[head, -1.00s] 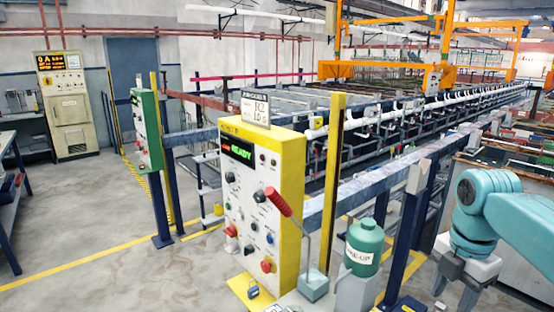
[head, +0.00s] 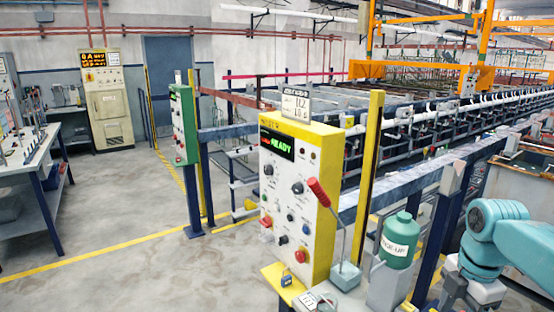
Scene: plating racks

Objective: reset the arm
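My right gripper (head: 462,300) is at the lower right edge of the head view, pointing down. Its fingertips are cut off by the bottom of the picture, so its opening is hard to judge. The teal arm (head: 505,240) above it is bent and comes in from the right. Nothing shows held in the visible part of the gripper. My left gripper and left arm are out of view.
A yellow-edged control panel (head: 331,200) with a READY display stands at centre. A workbench (head: 40,160) stands at left. Open floor (head: 130,215) lies between.

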